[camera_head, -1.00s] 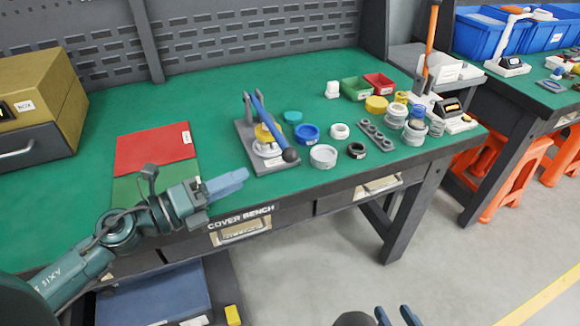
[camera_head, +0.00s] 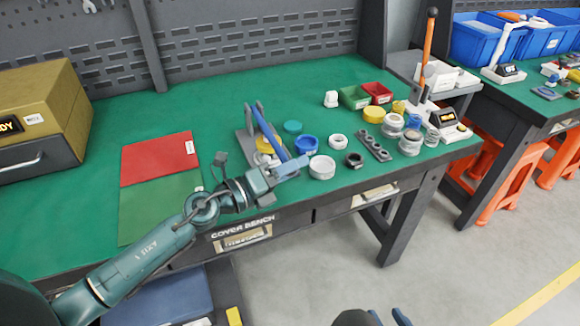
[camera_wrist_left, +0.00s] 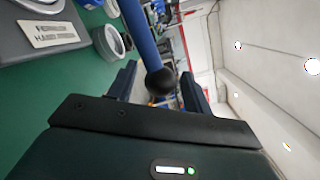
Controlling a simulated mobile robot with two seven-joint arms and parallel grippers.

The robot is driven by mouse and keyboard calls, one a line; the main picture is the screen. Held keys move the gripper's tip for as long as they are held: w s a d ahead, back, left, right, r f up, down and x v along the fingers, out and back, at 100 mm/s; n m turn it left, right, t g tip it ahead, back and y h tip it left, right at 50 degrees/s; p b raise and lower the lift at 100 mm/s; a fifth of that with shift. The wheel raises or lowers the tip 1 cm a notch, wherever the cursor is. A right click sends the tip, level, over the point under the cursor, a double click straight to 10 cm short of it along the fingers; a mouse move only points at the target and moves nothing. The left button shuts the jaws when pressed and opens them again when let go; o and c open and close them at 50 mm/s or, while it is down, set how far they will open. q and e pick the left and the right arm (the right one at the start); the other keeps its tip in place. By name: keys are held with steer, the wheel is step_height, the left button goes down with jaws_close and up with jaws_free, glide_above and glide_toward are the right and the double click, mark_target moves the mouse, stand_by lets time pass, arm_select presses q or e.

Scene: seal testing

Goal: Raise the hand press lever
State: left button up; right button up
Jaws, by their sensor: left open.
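The hand press stands near the bench's front edge. Its grey base (camera_head: 240,150) shows beside a blue lever (camera_head: 266,130), which slopes down toward the front. In the left wrist view the lever (camera_wrist_left: 138,35) ends in a black ball knob (camera_wrist_left: 161,81), located between the fingers of my left gripper (camera_wrist_left: 160,88). Those fingers are open, with gaps visible beside the knob. In the head view my left gripper (camera_head: 291,167) covers the lever's end and hides the knob. My right gripper (camera_head: 388,316) is partly cut off at the bottom edge, fingers apart and apparently empty.
A white ring (camera_head: 321,167), a blue ring (camera_head: 306,145) and a black ring (camera_head: 353,160) stand close to the right of the press. Red (camera_head: 158,158) and green (camera_head: 150,208) mats lie to its left. Several jars and bins stand further right.

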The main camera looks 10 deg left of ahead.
arm_select(q)
jaws_close()
stand_by(0.5)
